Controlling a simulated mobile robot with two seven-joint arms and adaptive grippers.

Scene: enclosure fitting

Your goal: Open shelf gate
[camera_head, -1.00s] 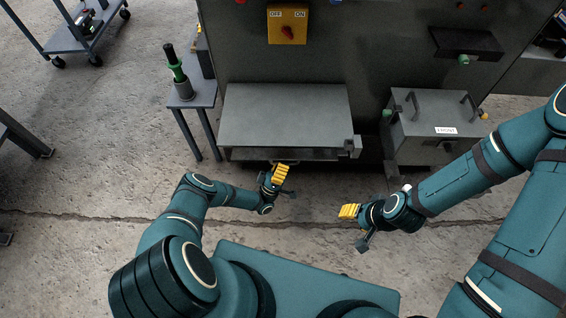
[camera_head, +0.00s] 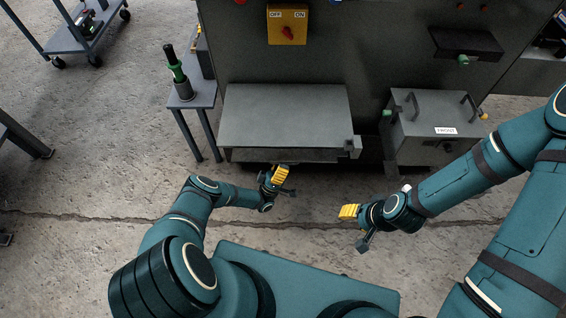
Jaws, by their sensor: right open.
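The grey shelf (camera_head: 285,116) sticks out from the front of the dark enclosure. A narrow front panel, which looks like the gate (camera_head: 290,155), runs under its front edge, with a small block-like latch (camera_head: 350,147) at its right end. My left gripper (camera_head: 281,174), with yellow fingers, is just in front of the shelf's front edge, near its middle. I cannot tell if it touches the panel or how wide its fingers are. My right gripper (camera_head: 348,212) is open and empty, over the floor to the right of and nearer than the shelf.
A grey box labelled FRONT (camera_head: 436,125) stands right of the shelf. A small side table (camera_head: 205,97) with a green-and-black tool (camera_head: 178,72) stands left. A yellow OFF/ON switch (camera_head: 287,25) is above the shelf. The floor between my grippers is clear.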

